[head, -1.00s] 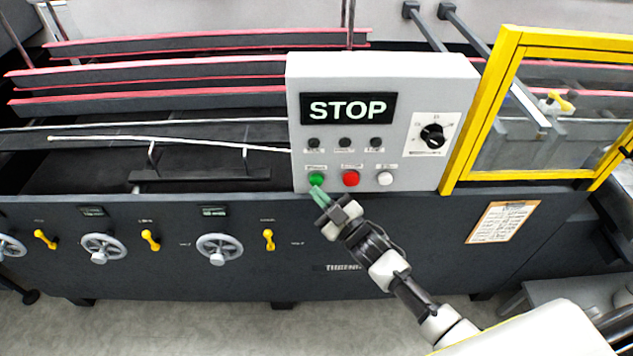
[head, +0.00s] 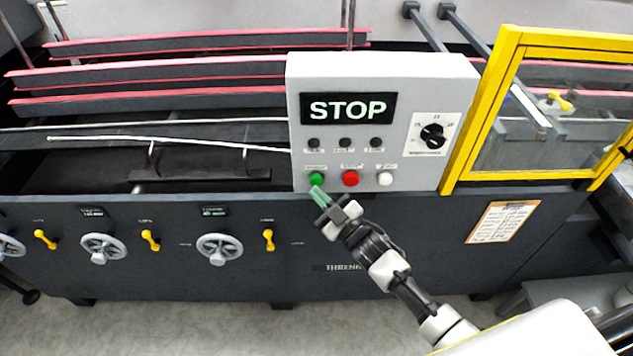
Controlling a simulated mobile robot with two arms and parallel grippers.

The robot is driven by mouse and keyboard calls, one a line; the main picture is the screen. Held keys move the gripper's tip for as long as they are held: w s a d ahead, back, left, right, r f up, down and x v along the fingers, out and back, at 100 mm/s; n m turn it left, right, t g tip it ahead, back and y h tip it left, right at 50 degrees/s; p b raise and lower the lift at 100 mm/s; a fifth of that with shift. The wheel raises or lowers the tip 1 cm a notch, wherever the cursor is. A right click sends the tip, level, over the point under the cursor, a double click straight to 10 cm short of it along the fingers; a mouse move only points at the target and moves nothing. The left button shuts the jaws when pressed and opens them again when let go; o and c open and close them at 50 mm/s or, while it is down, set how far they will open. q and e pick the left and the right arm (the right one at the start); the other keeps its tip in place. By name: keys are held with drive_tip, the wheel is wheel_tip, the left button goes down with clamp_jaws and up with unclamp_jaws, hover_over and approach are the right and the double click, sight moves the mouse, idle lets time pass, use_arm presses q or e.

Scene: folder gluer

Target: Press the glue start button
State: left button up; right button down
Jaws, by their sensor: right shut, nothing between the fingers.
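A white control box (head: 460,85) stands on the front of the dark machine, with a screen (head: 348,108) that reads STOP. Along its lower row are a green button (head: 316,179), a red button (head: 351,178) and a white button (head: 385,179). The small labels above them are too blurred to read. My right gripper (head: 318,194) is shut and empty, its greenish fingertips just below the green button. I cannot tell whether the tips touch it. My left gripper is not in view.
A black rotary knob (head: 432,136) and several small dark buttons sit higher on the box. A yellow-framed guard (head: 480,110) stands to the right. Handwheels (head: 219,249) and yellow levers (head: 268,240) line the machine front at left. A clipboard (head: 503,221) hangs at right.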

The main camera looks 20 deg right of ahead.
drive_tip(key=shift+w, duration=0.15)
drive_tip(key=shift+w+d, duration=0.15)
drive_tip(key=shift+w, duration=0.1)
